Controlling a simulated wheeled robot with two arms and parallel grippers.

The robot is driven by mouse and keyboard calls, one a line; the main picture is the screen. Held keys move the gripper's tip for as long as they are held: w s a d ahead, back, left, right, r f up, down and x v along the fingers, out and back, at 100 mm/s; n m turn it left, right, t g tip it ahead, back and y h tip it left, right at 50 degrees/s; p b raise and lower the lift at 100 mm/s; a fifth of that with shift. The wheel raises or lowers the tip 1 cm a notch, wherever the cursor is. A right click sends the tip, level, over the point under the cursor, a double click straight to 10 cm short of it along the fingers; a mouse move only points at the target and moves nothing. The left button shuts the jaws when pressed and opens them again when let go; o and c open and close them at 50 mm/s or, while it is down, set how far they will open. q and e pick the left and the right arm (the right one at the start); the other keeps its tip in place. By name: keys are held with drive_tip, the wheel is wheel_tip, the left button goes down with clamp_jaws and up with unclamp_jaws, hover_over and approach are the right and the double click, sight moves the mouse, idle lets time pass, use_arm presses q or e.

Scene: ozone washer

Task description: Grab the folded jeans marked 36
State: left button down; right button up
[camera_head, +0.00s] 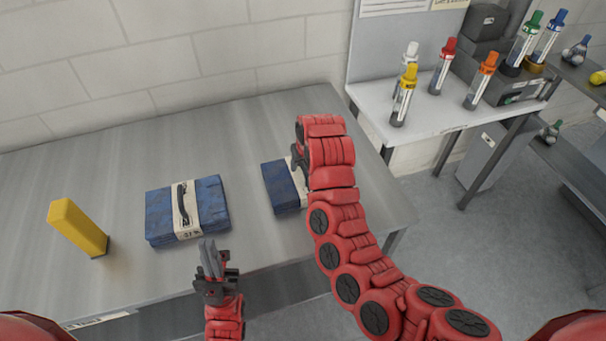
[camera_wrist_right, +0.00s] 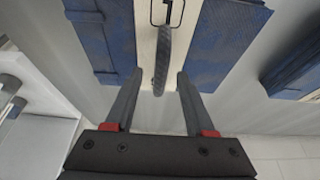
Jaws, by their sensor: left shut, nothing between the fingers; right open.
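Two folded blue jeans, each with a pale band, lie on the grey table. The left jeans (camera_head: 158,217) have a dark strap handle and a small marking that I cannot read surely. The right jeans (camera_head: 280,187) are partly hidden behind my right arm, so their number is covered. In the right wrist view, my right gripper (camera_wrist_right: 161,76) is open, its fingers on either side of the dark strap handle (camera_wrist_right: 162,58) of the near jeans (camera_wrist_right: 222,38). My left gripper (camera_head: 208,252) is shut and empty, in front of the left jeans.
A yellow block (camera_head: 78,228) stands at the table's left. The grey table (camera_head: 120,150) is bare behind the jeans, up to a white brick wall. A side bench (camera_head: 425,112) on the right holds several capped bottles and dark boxes.

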drive_tip(key=shift+w+f, duration=0.2)
drive_tip(key=shift+f, duration=0.4)
clamp_jaws()
idle(1.0)
